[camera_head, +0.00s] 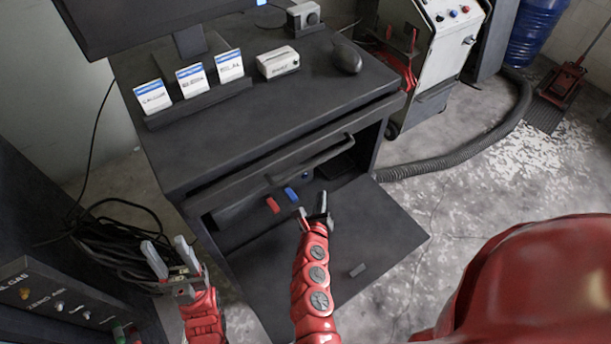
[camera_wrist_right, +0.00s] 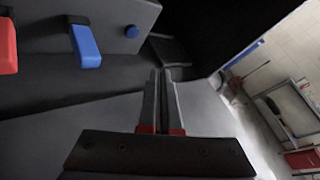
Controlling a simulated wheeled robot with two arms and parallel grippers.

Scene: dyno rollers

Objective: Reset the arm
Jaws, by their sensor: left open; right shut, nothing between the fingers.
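My left gripper (camera_head: 172,258) is open and empty at the lower left in the head view, its two pale fingers pointing up beside the cabinet. My right gripper (camera_head: 314,214) reaches over the cabinet's lowered door (camera_head: 375,235). In the right wrist view its fingers (camera_wrist_right: 163,100) are shut together with nothing between them. A red handle (camera_head: 272,205) and a blue handle (camera_head: 291,194) sit inside the open compartment, ahead of the right gripper. In the right wrist view the blue handle (camera_wrist_right: 84,46) and red handle (camera_wrist_right: 7,46) are at the upper left, apart from the fingers.
The dark cabinet (camera_head: 250,130) carries several small cards, a white box (camera_head: 278,62) and a mouse (camera_head: 346,56) on top. Black cables (camera_head: 120,240) lie near my left gripper. A hose (camera_head: 460,152) crosses the floor at right.

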